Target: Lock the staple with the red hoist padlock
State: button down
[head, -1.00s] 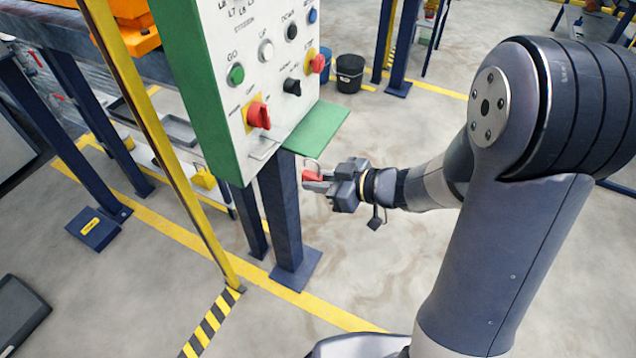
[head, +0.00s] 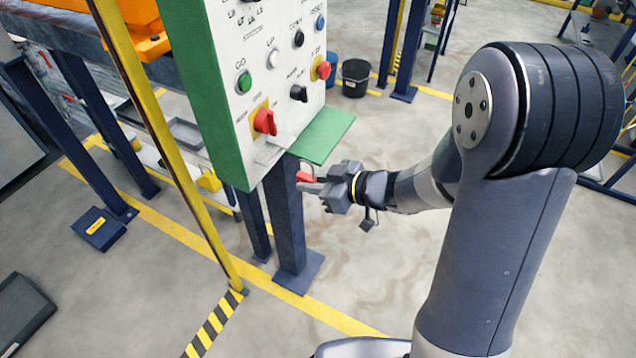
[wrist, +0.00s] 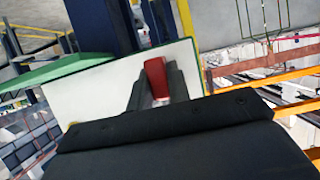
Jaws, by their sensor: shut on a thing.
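The red padlock (head: 306,177) is held in my gripper (head: 308,184), with its thin shackle pointing up. In the wrist view the red padlock body (wrist: 156,78) stands between the dark jaws (wrist: 160,92), in front of a white panel face. The thin metal staple (head: 268,154) is at the lower edge of the white control panel (head: 232,115), below the red rotary switch (head: 265,121). My gripper is to the right of and below the staple, and the padlock is apart from it. The staple cannot be made out in the wrist view.
A green shelf (head: 325,134) juts from the panel just above my gripper. A blue post (head: 285,220) stands under the panel, close left of the padlock. A yellow post (head: 165,140) stands further left. Open floor lies below my gripper.

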jog(key=shift+w+a+p, duration=0.2)
jog(key=shift+w+a, duration=0.35)
jog(key=shift+a, duration=0.75)
jog(key=shift+w+a+p, duration=0.2)
jog(key=shift+w+a, duration=0.3)
jog(key=shift+a, duration=0.8)
jog(key=shift+w+a+p, duration=0.2)
jog(key=shift+w+a, duration=0.35)
jog(key=shift+a, duration=0.75)
jog(key=shift+w+d+f+b, duration=0.15)
jog(key=shift+f+b, duration=0.2)
jog(key=shift+f, duration=0.25)
jog(key=shift+w+f+b, duration=0.1)
jog(key=shift+f+b, duration=0.25)
jog(key=shift+f, duration=0.25)
jog(key=shift+w+d+p, duration=0.35)
jog(key=shift+w+p, duration=0.1)
jog(key=shift+w, duration=0.35)
jog(key=shift+w+d+p, duration=0.3)
jog(key=shift+w+p, duration=0.15)
jog(key=shift+w, duration=0.3)
jog(key=c, duration=2)
grip_release()
grip_shut()
